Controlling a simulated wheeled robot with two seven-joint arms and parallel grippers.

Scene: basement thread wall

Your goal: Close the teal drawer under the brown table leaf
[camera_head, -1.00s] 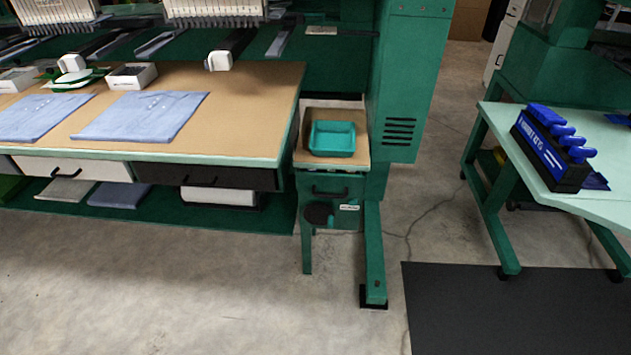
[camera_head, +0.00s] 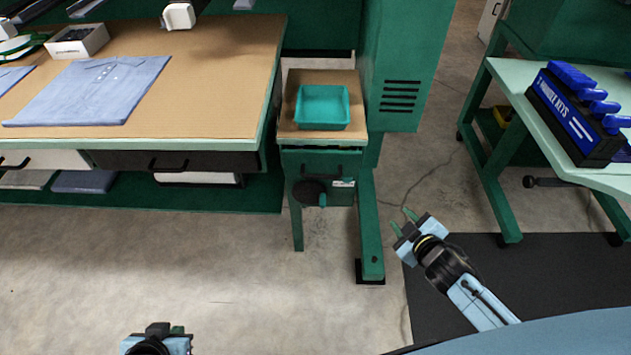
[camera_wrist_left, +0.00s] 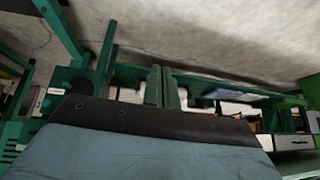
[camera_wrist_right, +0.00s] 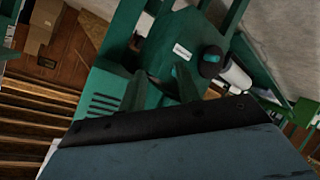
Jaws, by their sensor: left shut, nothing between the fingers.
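The teal drawer (camera_head: 322,162) with a dark bar handle sits under the small brown table leaf (camera_head: 290,122). I cannot tell how far its front stands out from the frame. A teal tray (camera_head: 323,106) rests on the leaf. My right gripper (camera_head: 404,220) is open and empty, low and right of the drawer, apart from it. Its spread fingers show in the right wrist view (camera_wrist_right: 158,88), with the drawer stand beyond. My left gripper (camera_head: 165,330) is at the bottom edge, far from the drawer; the left wrist view shows its fingers together (camera_wrist_left: 162,88), holding nothing.
A black handwheel (camera_head: 309,192) is below the drawer front. A green stand leg (camera_head: 370,230) reaches the floor right of it. The large table (camera_head: 215,100) is at left, a pale green table (camera_head: 520,90) at right. Open concrete floor lies in front.

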